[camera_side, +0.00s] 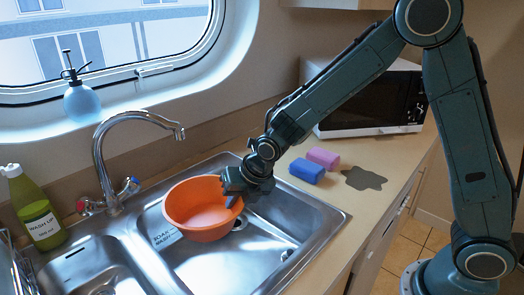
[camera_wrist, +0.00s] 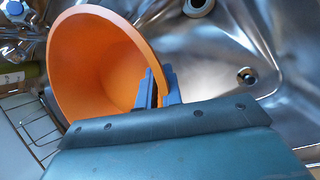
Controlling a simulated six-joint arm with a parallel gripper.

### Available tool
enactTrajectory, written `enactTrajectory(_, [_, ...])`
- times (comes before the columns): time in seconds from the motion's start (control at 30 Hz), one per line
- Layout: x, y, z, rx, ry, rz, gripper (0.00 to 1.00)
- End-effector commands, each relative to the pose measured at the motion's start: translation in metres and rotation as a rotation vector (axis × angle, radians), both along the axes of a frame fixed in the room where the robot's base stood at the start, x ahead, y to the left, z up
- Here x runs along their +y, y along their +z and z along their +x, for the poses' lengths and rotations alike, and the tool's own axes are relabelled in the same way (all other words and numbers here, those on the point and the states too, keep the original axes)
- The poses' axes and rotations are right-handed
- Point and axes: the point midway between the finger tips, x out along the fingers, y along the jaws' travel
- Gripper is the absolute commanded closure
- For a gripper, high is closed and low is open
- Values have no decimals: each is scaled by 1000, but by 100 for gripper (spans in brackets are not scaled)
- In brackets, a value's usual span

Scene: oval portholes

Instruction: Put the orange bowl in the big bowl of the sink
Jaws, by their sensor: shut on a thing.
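The orange bowl (camera_side: 201,207) is over the big bowl of the sink (camera_side: 275,225) in the side view, open side up and slightly tilted. My gripper (camera_side: 236,192) is shut on the right part of its rim. In the wrist view the two blue fingers of my gripper (camera_wrist: 158,92) pinch the wall of the orange bowl (camera_wrist: 92,62), one inside and one outside. I cannot tell whether the bowl touches the sink floor. The bowl hides part of the sink.
The tap (camera_side: 105,160) stands behind the sink, left of the orange bowl. A green bottle (camera_side: 36,210) is at the left. A blue sponge (camera_side: 307,171), a pink sponge (camera_side: 323,157) and a microwave (camera_side: 370,103) are on the counter at right. The big bowl's right part is clear.

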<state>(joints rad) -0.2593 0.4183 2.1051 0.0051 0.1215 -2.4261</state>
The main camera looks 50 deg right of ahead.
Motion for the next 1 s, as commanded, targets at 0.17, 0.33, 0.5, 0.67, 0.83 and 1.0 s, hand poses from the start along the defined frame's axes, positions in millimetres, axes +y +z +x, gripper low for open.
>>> enactTrajectory(0.17, [-1, -33, -1, 5, -1, -1, 100])
enactTrajectory(0.33, [0, -60, -1, 3, -1, -1, 100])
enactTrajectory(0.5, [-1, -87, -1, 3, -1, -1, 100])
enactTrajectory(0.67, [-1, -110, 0, 3, -1, -1, 100])
enactTrajectory(0.83, [0, -128, 0, 1, -1, 0, 100])
enactTrajectory(1.0, [0, -134, 0, -1, -1, 0, 100])
